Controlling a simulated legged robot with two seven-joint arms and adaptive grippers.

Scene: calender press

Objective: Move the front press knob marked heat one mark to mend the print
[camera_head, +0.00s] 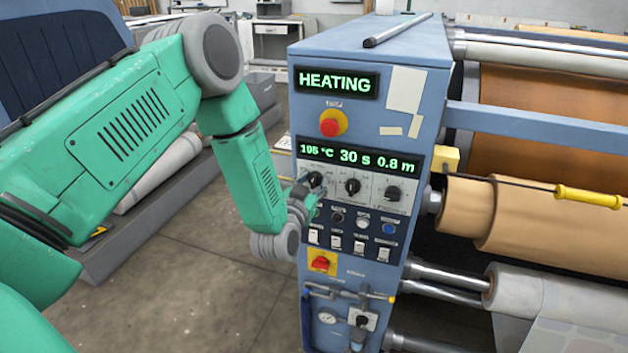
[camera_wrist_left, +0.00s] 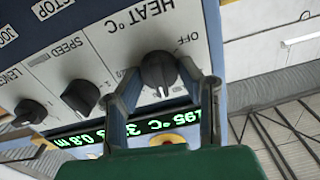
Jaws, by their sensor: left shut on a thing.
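The heat knob (camera_wrist_left: 157,70) is a black dial on a white plate marked "HEAT °C" with "OFF" at one end of its scale, upside down in the left wrist view. In the head view the heat knob (camera_head: 315,179) is the leftmost of three dials on the blue press panel. My left gripper (camera_wrist_left: 166,76) has its fingers on either side of this knob and is shut on it; it also shows in the head view (camera_head: 308,191). The display (camera_head: 358,160) above reads 195 °C, 30 s, 0.8 m. The knob's exact mark is hard to read.
The speed knob (camera_wrist_left: 80,96) and the length knob (camera_wrist_left: 28,111) sit beside the heat knob. A red stop button (camera_head: 331,123) is above, under a "HEATING" sign (camera_head: 336,82). Switches and a red rotary switch (camera_head: 321,263) are below. Rollers (camera_head: 540,220) stand at right.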

